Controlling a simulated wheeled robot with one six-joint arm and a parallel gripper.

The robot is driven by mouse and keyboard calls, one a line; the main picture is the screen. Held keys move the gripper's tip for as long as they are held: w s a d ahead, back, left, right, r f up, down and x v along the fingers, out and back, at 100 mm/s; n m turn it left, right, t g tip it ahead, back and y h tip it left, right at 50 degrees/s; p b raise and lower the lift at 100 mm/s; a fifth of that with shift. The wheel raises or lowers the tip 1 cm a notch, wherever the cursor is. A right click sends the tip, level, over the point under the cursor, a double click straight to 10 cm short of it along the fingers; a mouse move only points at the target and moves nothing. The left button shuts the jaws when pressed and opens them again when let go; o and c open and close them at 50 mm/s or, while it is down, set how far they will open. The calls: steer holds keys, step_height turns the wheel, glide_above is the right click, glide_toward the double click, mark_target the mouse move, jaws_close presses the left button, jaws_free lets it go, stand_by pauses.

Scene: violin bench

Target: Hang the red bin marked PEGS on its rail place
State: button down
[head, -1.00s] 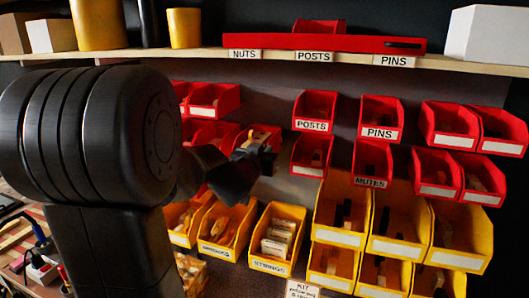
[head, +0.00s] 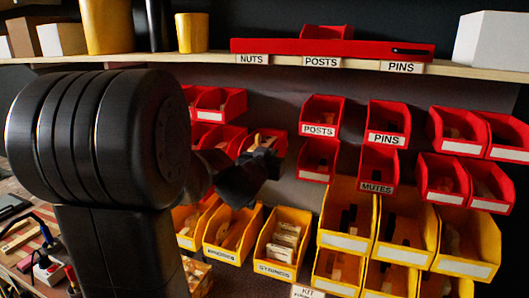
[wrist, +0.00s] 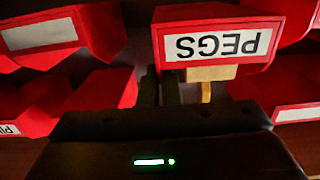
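The red PEGS bin (wrist: 210,18) is close in front of my gripper in the wrist view, its white label upside down in the picture. Tan pieces show just below the label. In the head view a red bin with tan contents (head: 262,135), apparently the same one, sits behind and above my gripper (head: 268,165), which hides its front. My gripper's two dark fingers (wrist: 160,90) reach close to the bin's left edge in the wrist view. The gap between them looks narrow. Whether they touch or hold the bin is not clear.
Red bins hang close on both sides, including the POSTS bin (head: 321,116) and PINS bin (head: 388,120) to the right. Yellow bins (head: 283,235) are below. A wooden shelf (head: 215,57) with a long red piece (head: 330,47) is above.

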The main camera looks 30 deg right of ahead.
steer(key=shift+x, duration=1.55)
stand_by(1.4)
steer(key=shift+f+b, duration=0.65)
steer(key=shift+f, duration=0.25)
stand_by(0.5)
steer(key=c, duration=1.6)
jaws_free()
steer(key=shift+o, duration=0.2)
steer(key=shift+s+a, duration=0.1)
steer(key=v, duration=1.3)
steer(key=shift+s+a, duration=0.2)
steer(key=shift+a, duration=0.05)
steer(key=shift+r, duration=0.15)
steer(key=x, duration=1.4)
